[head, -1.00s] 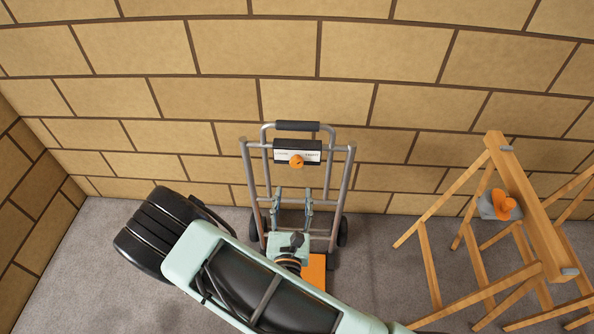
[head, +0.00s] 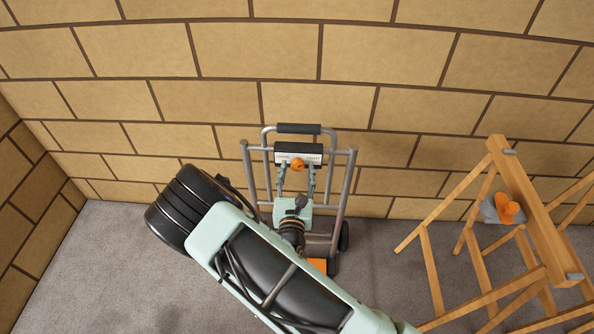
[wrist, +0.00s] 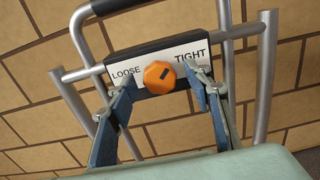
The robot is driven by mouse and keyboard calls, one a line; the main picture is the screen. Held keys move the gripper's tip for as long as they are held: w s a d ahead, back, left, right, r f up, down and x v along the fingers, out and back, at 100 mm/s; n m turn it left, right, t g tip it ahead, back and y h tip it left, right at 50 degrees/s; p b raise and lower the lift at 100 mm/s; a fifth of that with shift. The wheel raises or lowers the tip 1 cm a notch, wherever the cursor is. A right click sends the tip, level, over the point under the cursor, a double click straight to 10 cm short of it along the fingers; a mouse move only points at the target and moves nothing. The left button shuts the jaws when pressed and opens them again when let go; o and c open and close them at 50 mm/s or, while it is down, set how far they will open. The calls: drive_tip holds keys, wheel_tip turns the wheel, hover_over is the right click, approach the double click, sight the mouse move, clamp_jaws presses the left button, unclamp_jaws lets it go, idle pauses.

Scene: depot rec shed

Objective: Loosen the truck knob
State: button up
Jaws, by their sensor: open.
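The orange knob (head: 297,164) sits on the front of a panel on the hand truck (head: 352,180). In the wrist view the knob (wrist: 159,77) lies between a LOOSE label on its left and a TIGHT label on its right. A short dark mark on the knob face slants up to the right. My gripper (head: 298,172) is open in front of the panel, with one finger on each side of the knob in the picture. In the wrist view the fingers (wrist: 155,82) flank the knob with gaps, and whether they are level with it in depth is unclear.
A brick wall (head: 430,100) rises close behind the truck. An orange plate (head: 317,266) shows low on the truck. Grey floor lies clear between truck and sawhorse.

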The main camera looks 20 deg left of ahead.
drive_tip(key=c, duration=1.1)
drive_tip(key=shift+c, duration=0.2)
drive_tip(key=shift+n, duration=0.3)
drive_tip(key=n+p, duration=0.2)
drive_tip(key=n, duration=0.1)
drive_tip(key=shift+r+n, duration=0.1)
drive_tip(key=shift+n, duration=0.2)
drive_tip(key=n+p, duration=0.2)
drive_tip(key=n, duration=0.2)
drive_tip(key=shift+n, duration=0.3)
drive_tip(key=n+p, duration=0.1)
drive_tip(key=n, duration=0.3)
drive_tip(key=shift+p, duration=0.35)
drive_tip(key=shift+n+p, duration=0.4)
drive_tip(key=shift+n, duration=2.1)
